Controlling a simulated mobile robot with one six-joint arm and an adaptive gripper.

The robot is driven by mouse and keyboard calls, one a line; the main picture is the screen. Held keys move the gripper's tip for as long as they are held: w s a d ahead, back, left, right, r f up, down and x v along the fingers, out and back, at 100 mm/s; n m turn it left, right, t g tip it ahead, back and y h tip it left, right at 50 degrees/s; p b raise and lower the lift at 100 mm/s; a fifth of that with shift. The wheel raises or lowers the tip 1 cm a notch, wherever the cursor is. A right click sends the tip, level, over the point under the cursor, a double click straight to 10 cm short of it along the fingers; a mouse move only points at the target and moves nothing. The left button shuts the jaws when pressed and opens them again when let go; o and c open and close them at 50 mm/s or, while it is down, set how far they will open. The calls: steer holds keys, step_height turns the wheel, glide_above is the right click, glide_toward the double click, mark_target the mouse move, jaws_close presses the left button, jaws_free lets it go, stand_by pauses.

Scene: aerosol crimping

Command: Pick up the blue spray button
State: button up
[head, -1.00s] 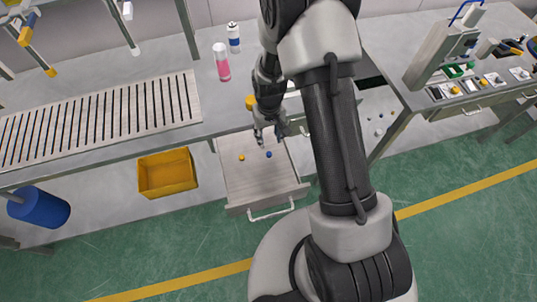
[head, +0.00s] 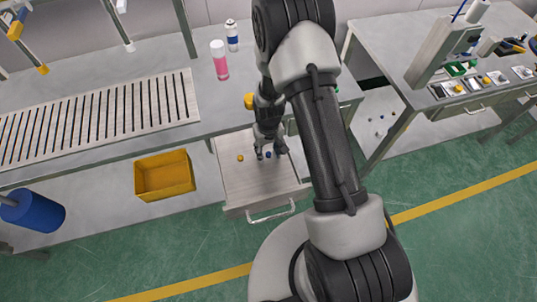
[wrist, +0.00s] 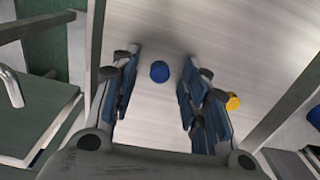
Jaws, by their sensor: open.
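The blue spray button (wrist: 160,71) lies on the floor of the open drawer (head: 245,185). In the head view the blue button (head: 268,154) shows right at my gripper's fingers. My gripper (wrist: 157,90) is open and empty, its two blue-padded fingers on either side of the button in the wrist view. The button appears between the fingertips, with a gap on both sides. My gripper (head: 269,155) points down into the drawer in the head view. How high the fingertips are above the drawer floor is hard to tell.
A yellow button (head: 240,158) lies in the drawer left of the blue one; it shows beside the right finger in the wrist view (wrist: 233,101). The drawer walls surround my gripper. A yellow bin (head: 165,175), a pink can (head: 219,60) and a blue-white can (head: 232,36) stand clear.

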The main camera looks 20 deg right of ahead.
steer(key=shift+c, duration=0.3)
steer(key=c, duration=0.7)
steer(key=shift+r, duration=0.1)
